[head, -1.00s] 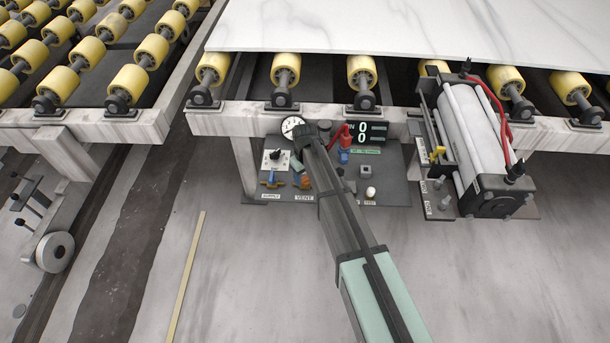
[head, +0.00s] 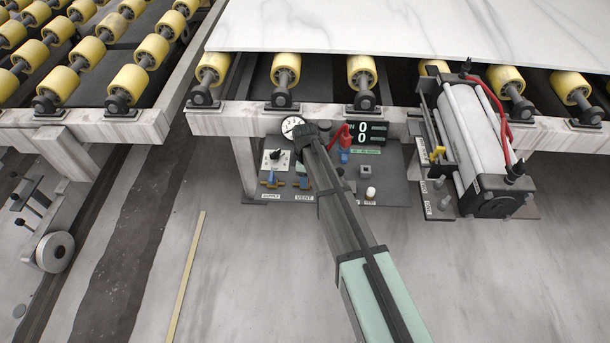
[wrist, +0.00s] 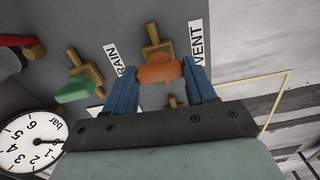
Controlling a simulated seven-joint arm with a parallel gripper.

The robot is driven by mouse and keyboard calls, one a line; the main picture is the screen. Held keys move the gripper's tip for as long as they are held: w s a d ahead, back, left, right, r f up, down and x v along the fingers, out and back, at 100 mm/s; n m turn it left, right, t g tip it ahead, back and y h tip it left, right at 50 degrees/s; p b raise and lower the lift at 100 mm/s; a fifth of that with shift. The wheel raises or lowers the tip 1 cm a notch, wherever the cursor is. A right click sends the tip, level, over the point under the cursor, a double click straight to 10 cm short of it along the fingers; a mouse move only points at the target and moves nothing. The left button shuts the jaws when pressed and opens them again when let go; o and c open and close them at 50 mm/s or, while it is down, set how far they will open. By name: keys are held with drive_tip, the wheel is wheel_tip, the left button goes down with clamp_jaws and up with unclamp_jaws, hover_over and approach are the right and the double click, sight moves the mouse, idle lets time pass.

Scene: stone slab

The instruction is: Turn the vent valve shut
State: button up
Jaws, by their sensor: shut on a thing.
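The vent valve has an orange handle (wrist: 160,72) on a brass body (wrist: 158,48), beside the VENT label (wrist: 197,42) in the wrist view. My gripper (wrist: 161,75) has its blue fingers on either end of the orange handle and is shut on it. The handle lies across the brass body. In the head view my gripper (head: 304,181) is low over the control panel above the VENT label (head: 304,197). The orange handle is hidden there.
A green-handled drain valve (wrist: 76,88) is close to my left finger in the wrist view. A pressure gauge (wrist: 32,142) is nearby. The blue supply valve (head: 271,180) stands left of my gripper.

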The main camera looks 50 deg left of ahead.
drive_tip(key=shift+n, duration=0.5)
drive_tip(key=o, duration=1)
drive_tip(key=shift+o, duration=0.2)
drive_tip(key=shift+r, duration=0.1)
wheel_tip(320, 180, up, 14)
drive_tip(key=shift+f, duration=0.2)
idle(0.5)
